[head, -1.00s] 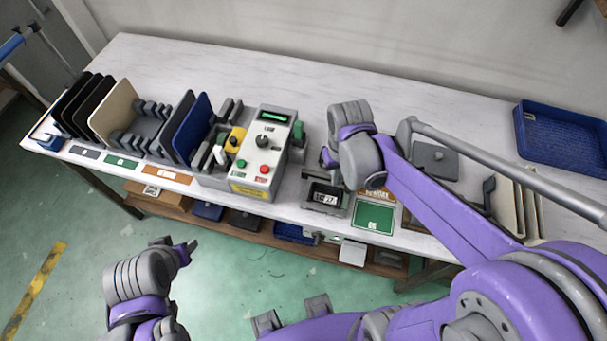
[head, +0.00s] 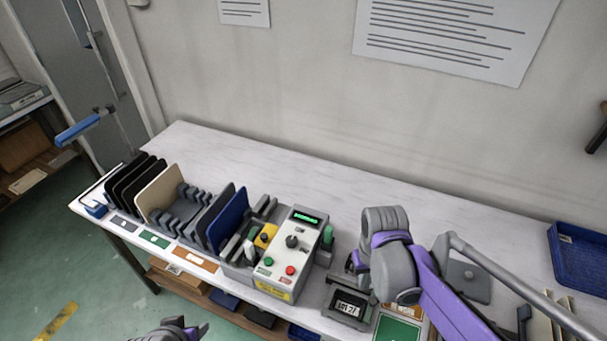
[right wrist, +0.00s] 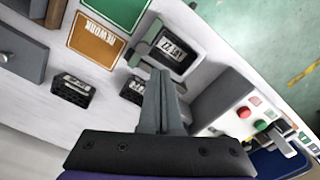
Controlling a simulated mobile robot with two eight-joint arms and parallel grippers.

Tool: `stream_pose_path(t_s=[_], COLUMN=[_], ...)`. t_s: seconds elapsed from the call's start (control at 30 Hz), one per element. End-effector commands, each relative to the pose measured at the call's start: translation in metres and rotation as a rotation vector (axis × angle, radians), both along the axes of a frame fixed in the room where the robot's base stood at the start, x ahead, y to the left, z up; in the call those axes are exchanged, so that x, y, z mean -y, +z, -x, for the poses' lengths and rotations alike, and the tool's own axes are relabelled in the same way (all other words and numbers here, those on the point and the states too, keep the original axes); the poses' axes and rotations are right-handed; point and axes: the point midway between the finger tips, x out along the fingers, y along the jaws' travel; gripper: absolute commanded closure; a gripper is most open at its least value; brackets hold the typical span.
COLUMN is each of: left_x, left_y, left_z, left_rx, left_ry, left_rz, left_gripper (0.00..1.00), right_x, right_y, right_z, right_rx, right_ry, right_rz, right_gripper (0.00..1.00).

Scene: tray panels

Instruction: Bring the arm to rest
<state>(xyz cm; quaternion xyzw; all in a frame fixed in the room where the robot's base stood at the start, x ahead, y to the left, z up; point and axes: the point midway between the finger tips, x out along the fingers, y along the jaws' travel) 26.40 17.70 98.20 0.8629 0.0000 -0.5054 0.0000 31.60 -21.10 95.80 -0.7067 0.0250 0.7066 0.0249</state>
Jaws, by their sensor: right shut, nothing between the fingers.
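My right gripper (head: 355,263) hangs over the front part of the white bench (head: 300,170), just behind a small grey device with a label window (head: 348,306). In the right wrist view its two grey fingers (right wrist: 163,85) are together with nothing between them, pointing toward the bench top. The right arm, purple and grey, reaches in from the lower right. My left gripper (head: 190,328) shows only partly at the bottom edge, in front of the bench; its jaws cannot be made out.
A control box (head: 290,255) with buttons and a green display stands left of the right gripper. Further left, a grey rack holds black, beige and blue panels (head: 228,218). A blue bin (head: 580,255) is at the right end. The bench's back middle is clear.

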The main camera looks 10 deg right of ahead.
Motion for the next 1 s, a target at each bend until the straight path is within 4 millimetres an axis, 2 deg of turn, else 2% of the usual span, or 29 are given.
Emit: stream_pose_path(t_s=[0.27, 0.6, 0.8, 1.0], left_x=[0.000, 0.000, 0.000, 0.000], left_y=[0.000, 0.000, 0.000, 0.000], left_z=[0.000, 0.000, 0.000, 0.000], left_rx=[0.000, 0.000, 0.000, 0.000], left_ry=[0.000, 0.000, 0.000, 0.000], left_rz=[0.000, 0.000, 0.000, 0.000], left_gripper=[0.50, 0.50, 0.50, 0.50], right_x=[-0.006, -0.029, -0.034, -0.035], right_y=[0.007, 0.022, 0.024, 0.024], right_z=[0.009, 0.044, 0.051, 0.051], right_rx=[0.070, 0.398, 0.500, 0.513], right_ry=[0.011, 0.057, 0.068, 0.069], right_rz=[0.006, 0.020, 0.018, 0.018], right_gripper=[1.00, 1.00, 1.00, 1.00])
